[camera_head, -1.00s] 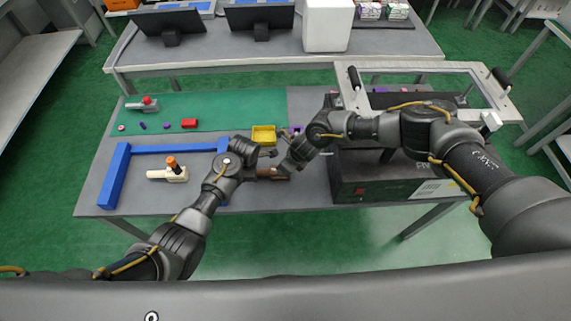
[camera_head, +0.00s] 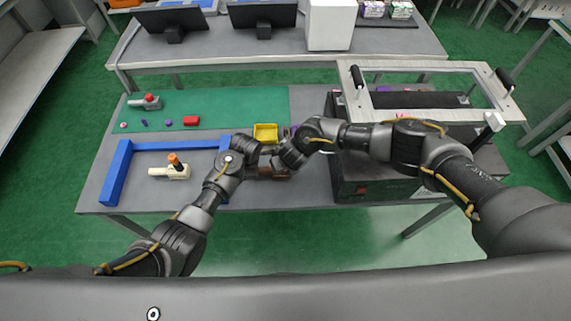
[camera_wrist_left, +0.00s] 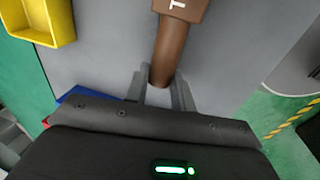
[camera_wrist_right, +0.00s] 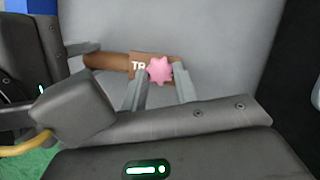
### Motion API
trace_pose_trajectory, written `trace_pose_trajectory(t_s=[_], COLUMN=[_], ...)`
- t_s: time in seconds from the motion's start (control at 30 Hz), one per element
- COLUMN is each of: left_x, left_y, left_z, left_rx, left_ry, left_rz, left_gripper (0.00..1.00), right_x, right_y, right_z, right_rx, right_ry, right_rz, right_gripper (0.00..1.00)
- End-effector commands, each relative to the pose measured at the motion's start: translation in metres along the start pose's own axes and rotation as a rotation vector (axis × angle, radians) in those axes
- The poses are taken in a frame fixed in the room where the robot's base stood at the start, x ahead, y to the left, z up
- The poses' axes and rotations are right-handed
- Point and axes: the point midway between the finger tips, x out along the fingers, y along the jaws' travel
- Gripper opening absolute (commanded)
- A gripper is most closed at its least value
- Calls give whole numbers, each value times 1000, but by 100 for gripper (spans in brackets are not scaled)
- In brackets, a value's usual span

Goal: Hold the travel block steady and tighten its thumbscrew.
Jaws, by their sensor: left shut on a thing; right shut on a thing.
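The travel block (camera_wrist_right: 140,64) is brown, with a long round handle (camera_wrist_left: 170,45) and white letters starting "TR". A pink star-shaped thumbscrew (camera_wrist_right: 159,70) sits on it. My left gripper (camera_wrist_left: 161,84) is shut on the brown handle; its finger also shows at the handle's end in the right wrist view (camera_wrist_right: 82,48). My right gripper (camera_wrist_right: 160,80) has its fingers on either side of the thumbscrew, shut on it. In the head view the block (camera_head: 279,174) is a small brown patch near the table's front edge, mostly hidden by my grippers.
A yellow bin (camera_head: 265,132) stands just behind the grippers. A blue frame (camera_head: 117,172) and a cream fixture with an orange knob (camera_head: 172,169) lie to the left. A dark box with a pale frame (camera_head: 420,115) stands right. A red-knobbed fixture (camera_head: 148,101) sits on the green mat.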

Motion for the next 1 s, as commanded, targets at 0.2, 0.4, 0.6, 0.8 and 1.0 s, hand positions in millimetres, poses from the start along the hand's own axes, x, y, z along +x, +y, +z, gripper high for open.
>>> trace_pose_trajectory(t_s=[0.2,0.4,0.6,0.8,1.0], left_x=[0,0,0,0,0], left_y=[0,0,0,0,0], left_z=[0,0,0,0,0], left_rx=[-1,-1,-1,-1,-1], left_ry=[0,0,0,0,0], left_rz=[0,0,0,0,0], left_gripper=[0,0,0,0,0], right_x=[0,0,0,0,-11], right_y=[0,0,0,0,1], right_z=[0,0,0,0,0], right_rx=[6,6,5,5,5], right_ry=[0,0,0,0,1], right_rz=[-4,-3,-3,-2,0], right_gripper=[6,6,52,52,52])
